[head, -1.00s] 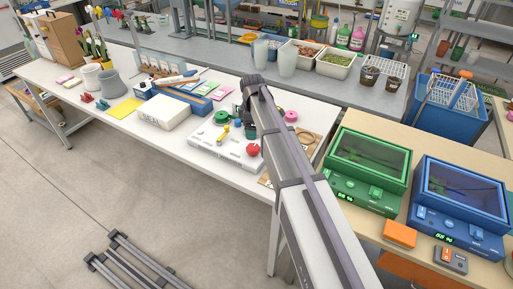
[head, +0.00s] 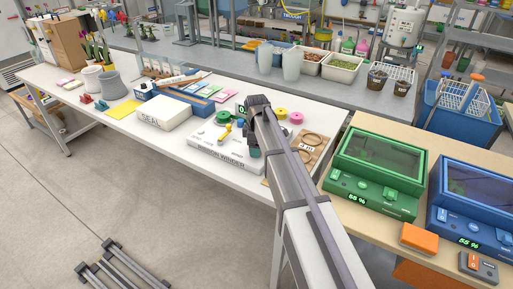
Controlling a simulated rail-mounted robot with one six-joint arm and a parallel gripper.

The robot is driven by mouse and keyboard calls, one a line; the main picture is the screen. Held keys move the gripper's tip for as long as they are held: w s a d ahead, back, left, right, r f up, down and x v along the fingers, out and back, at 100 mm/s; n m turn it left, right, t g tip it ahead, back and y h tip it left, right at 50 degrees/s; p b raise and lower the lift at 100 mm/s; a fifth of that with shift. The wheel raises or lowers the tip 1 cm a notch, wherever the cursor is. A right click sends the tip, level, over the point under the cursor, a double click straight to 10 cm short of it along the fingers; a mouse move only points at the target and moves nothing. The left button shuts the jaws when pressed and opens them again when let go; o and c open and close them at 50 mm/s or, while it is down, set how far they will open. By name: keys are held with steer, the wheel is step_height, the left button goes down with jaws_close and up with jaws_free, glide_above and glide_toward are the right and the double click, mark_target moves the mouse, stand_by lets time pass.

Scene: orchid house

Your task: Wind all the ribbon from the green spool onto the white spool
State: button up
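The white ribbon winder (head: 218,161) lies on the white table. A green spool (head: 223,116) sits at its back left, with a small yellow part (head: 225,132) just in front. I cannot make out the white spool or any ribbon between spools. My gripper (head: 254,151) points down over the right part of the winder. Its fingers are small and partly covered by my arm, so I cannot tell whether they are open or touching anything.
A white SEAL box (head: 164,116) stands left. Green (head: 375,175) and blue (head: 469,194) machines fill the right-hand bench.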

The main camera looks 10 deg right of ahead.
steer(key=c, duration=0.6)
steer(key=shift+o, duration=0.2)
steer(key=m, duration=0.4)
steer(key=shift+m, duration=0.4)
steer(key=m, duration=1)
steer(key=shift+m, duration=0.4)
steer(key=m, duration=0.6)
